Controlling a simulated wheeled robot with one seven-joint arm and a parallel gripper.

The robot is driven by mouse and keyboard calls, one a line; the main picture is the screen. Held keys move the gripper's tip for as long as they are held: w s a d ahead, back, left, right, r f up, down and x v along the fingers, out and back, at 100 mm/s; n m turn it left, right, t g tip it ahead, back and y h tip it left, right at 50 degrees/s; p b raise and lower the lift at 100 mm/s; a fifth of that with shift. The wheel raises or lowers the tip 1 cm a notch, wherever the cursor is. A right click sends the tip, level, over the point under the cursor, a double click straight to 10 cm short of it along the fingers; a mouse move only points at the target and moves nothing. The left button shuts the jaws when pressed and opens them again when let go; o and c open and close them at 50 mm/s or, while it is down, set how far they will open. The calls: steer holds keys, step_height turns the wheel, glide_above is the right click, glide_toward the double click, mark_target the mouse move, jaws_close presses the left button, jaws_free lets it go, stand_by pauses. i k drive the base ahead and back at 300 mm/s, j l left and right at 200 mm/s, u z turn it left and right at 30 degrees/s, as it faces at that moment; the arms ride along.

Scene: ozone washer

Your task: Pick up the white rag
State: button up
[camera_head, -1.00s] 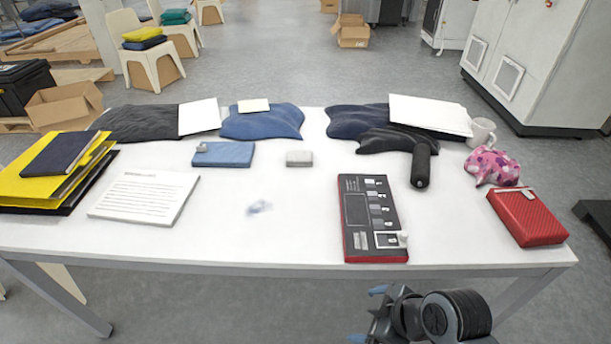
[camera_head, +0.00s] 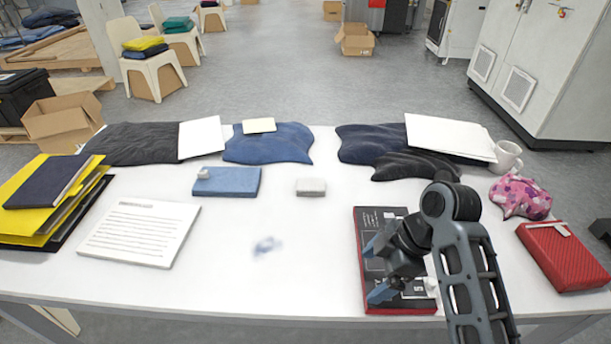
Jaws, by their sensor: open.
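No cloth is plainly recognisable as a white rag. A white flat piece (camera_head: 201,138) lies on a black cloth at the back left, and a larger white flat piece (camera_head: 450,135) lies on dark cloths at the back right. I cannot tell whether either is fabric. A small cream piece (camera_head: 259,125) lies on a blue cloth (camera_head: 268,147). My gripper (camera_head: 374,268) is open, its blue-tipped fingers pointing left above the red and black device at the front right. Nothing shows between the fingers. It is well apart from all the white pieces.
The white table (camera_head: 300,270) has free room in its front middle, with a faint bluish patch. A printed white board (camera_head: 141,230) and yellow folders (camera_head: 35,205) lie left. A mug (camera_head: 507,156), a pink patterned cloth (camera_head: 520,195) and a red box (camera_head: 563,257) stand right.

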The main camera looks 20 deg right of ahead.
mark_target(306, 186)
steer(key=i, duration=1.1)
